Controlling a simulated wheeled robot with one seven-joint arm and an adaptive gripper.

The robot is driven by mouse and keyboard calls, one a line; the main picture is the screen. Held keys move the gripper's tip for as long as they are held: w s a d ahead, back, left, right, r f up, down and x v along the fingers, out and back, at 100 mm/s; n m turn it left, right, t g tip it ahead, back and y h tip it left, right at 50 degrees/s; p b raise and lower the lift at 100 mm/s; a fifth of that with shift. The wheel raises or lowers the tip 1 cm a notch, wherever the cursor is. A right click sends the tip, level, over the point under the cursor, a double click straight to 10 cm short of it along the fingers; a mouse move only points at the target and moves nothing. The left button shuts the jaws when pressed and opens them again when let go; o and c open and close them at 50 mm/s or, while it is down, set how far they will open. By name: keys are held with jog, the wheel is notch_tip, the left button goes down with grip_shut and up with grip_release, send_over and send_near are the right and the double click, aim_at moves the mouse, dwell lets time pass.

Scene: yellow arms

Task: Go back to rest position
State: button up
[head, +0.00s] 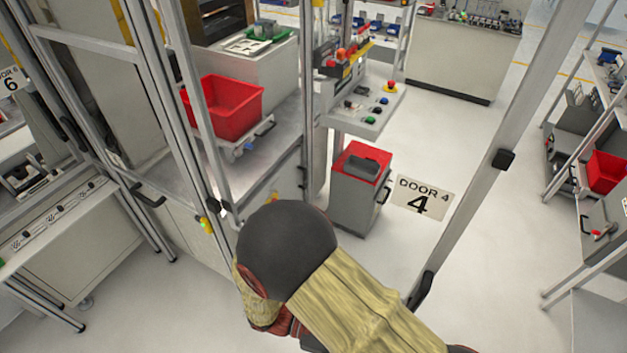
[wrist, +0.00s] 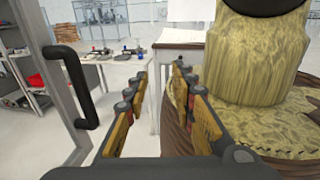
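My gripper (wrist: 160,108) shows in the wrist view with its two fingers apart and nothing between them. It is open. A black door handle (wrist: 78,85) on a grey frame post stands to its left, apart from the fingers. My own arm, wrapped in a yellow cover, fills the right of the wrist view. In the head view my arm crosses the bottom middle, and my gripper is not visible there. The DOOR 4 sign (head: 422,200) hangs right of my arm's dark joint, and a door frame post (head: 500,150) with a black handle (head: 421,290) slants beside it.
A grey cabinet with a red top (head: 360,190) stands beyond my arm. A red bin (head: 222,107) sits on a shelf inside the cell at left. A workbench (head: 70,230) stands at left and a shelf rack (head: 600,190) at right. The floor (head: 480,250) between is clear.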

jog(key=w+d+r+m+t+y+b, duration=0.4)
jog(key=w+r+m+t+y+b, duration=0.4)
jog(key=y, duration=0.9)
jog(key=shift+w+d+r+m+t+b, duration=0.3)
jog(key=shift+m+t+b, duration=1.1)
jog(key=shift+m+b, duration=1.45)
jog(key=shift+m+p, duration=0.45)
jog(key=shift+p, duration=0.05)
